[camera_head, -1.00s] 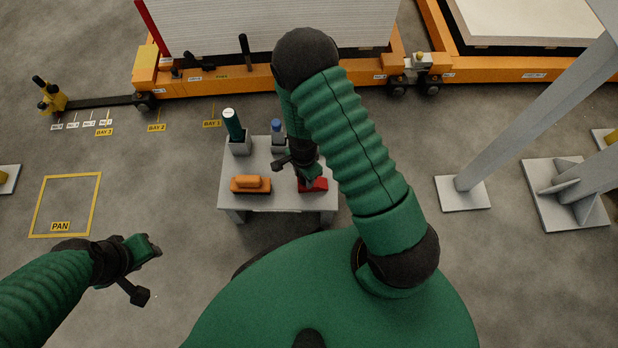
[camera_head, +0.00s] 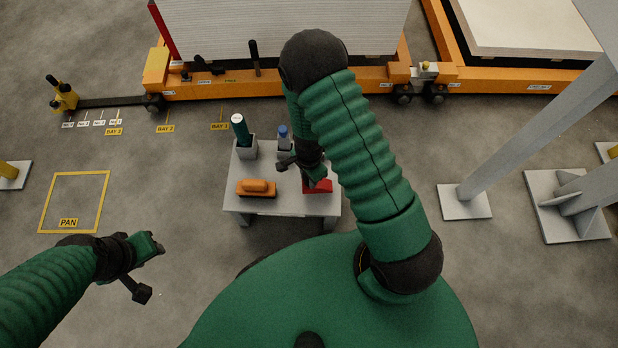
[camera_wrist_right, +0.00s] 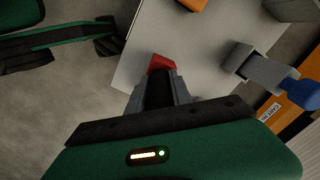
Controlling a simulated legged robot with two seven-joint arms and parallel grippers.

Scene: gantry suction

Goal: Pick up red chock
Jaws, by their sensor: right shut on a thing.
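The red chock (camera_head: 318,186) is at the right front part of the small grey table (camera_head: 285,205). My right gripper (camera_head: 314,178) reaches down over it and is shut on it. In the right wrist view the chock (camera_wrist_right: 160,63) shows between the tips of the gripper (camera_wrist_right: 159,80), and the fingers hide part of it. I cannot tell whether the chock touches the tabletop. My left gripper (camera_head: 150,268) hangs over the floor at the lower left, away from the table.
On the table are an orange block with a handle (camera_head: 256,188), a green-topped cylinder (camera_head: 241,130) in a grey holder and a blue-capped bottle (camera_head: 283,135). An orange wheeled frame (camera_head: 210,88) stands behind. A yellow PAN square (camera_head: 75,202) marks clear floor at left.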

